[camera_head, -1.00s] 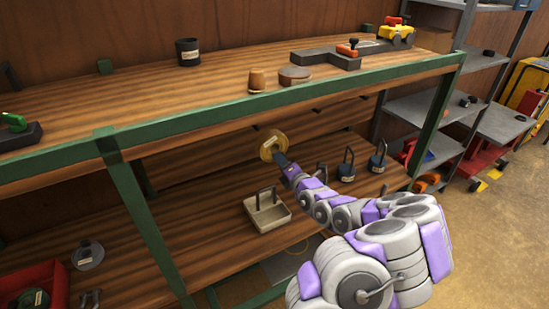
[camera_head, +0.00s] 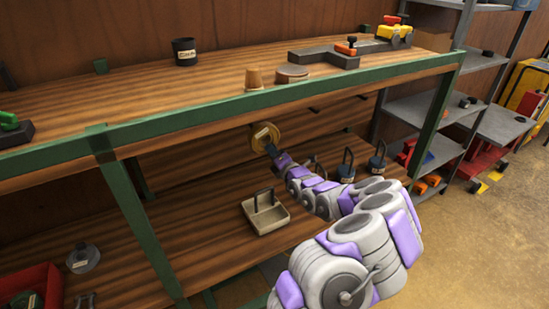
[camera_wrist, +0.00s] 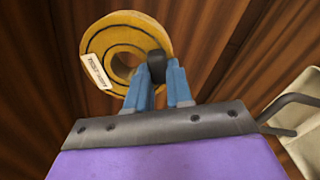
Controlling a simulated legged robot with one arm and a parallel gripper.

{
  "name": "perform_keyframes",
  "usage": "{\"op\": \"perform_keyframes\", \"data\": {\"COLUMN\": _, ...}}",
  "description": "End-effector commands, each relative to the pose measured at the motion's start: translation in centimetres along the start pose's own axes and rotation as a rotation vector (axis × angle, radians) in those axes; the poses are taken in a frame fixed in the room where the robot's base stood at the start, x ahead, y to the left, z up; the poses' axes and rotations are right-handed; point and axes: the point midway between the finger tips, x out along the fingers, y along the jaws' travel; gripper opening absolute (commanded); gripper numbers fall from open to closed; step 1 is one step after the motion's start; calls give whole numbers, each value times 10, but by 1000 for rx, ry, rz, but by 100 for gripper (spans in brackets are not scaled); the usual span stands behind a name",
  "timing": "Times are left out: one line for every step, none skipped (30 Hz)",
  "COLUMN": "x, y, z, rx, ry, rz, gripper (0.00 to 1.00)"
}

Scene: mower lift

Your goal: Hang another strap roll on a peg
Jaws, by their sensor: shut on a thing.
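A yellow strap roll (camera_head: 262,137) with a pale label is held under the upper shelf, in front of the brown back panel. My gripper (camera_head: 271,152) is shut on it from below. In the wrist view my gripper (camera_wrist: 158,82) has its blue fingers around a dark tab (camera_wrist: 157,65) at the edge of the roll (camera_wrist: 108,35). The roll's round face and centre hole show there. Small dark pegs (camera_head: 313,109) stick out under the upper shelf, to the right of the roll. I see no peg through the roll's hole.
A beige tray with a handle (camera_head: 266,219) stands on the lower shelf below the roll. Dark handled weights (camera_head: 377,163) stand to its right. The upper shelf's green front rail (camera_head: 220,108) runs just above the roll. A red bin (camera_head: 40,285) is at lower left.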

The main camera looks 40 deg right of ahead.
Motion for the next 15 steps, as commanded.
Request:
{"op": "perform_keyframes", "data": {"x": 4, "y": 0, "z": -1, "rx": -1, "ry": 1, "rz": 1, "gripper": 0}}
{"op": "perform_keyframes", "data": {"x": 6, "y": 0, "z": 0, "rx": -1, "ry": 0, "rz": 1, "gripper": 0}}
{"op": "perform_keyframes", "data": {"x": 8, "y": 0, "z": 0, "rx": -2, "ry": 0, "rz": 1, "gripper": 0}}
{"op": "perform_keyframes", "data": {"x": 10, "y": 0, "z": 0, "rx": -3, "ry": 0, "rz": 1, "gripper": 0}}
{"op": "perform_keyframes", "data": {"x": 12, "y": 0, "z": 1, "rx": -3, "ry": -1, "rz": 1, "gripper": 0}}
{"op": "perform_keyframes", "data": {"x": 14, "y": 0, "z": 1, "rx": -3, "ry": -1, "rz": 0, "gripper": 0}}
{"op": "perform_keyframes", "data": {"x": 16, "y": 1, "z": 0, "rx": -4, "ry": -1, "rz": 1, "gripper": 0}}
{"op": "perform_keyframes", "data": {"x": 18, "y": 2, "z": -1, "rx": -4, "ry": 0, "rz": 2, "gripper": 0}}
{"op": "perform_keyframes", "data": {"x": 20, "y": 2, "z": -2, "rx": -5, "ry": 0, "rz": 2, "gripper": 0}}
{"op": "perform_keyframes", "data": {"x": 22, "y": 3, "z": -2, "rx": -5, "ry": 0, "rz": 3, "gripper": 0}}
{"op": "perform_keyframes", "data": {"x": 24, "y": 4, "z": -3, "rx": -5, "ry": 1, "rz": 3, "gripper": 0}}
{"op": "perform_keyframes", "data": {"x": 26, "y": 4, "z": -4, "rx": -6, "ry": 1, "rz": 4, "gripper": 0}}
{"op": "perform_keyframes", "data": {"x": 28, "y": 5, "z": -4, "rx": -5, "ry": 0, "rz": 4, "gripper": 0}}
{"op": "perform_keyframes", "data": {"x": 30, "y": 4, "z": -3, "rx": -5, "ry": 0, "rz": 4, "gripper": 0}}
{"op": "perform_keyframes", "data": {"x": 32, "y": 4, "z": -3, "rx": -6, "ry": 0, "rz": 3, "gripper": 0}}
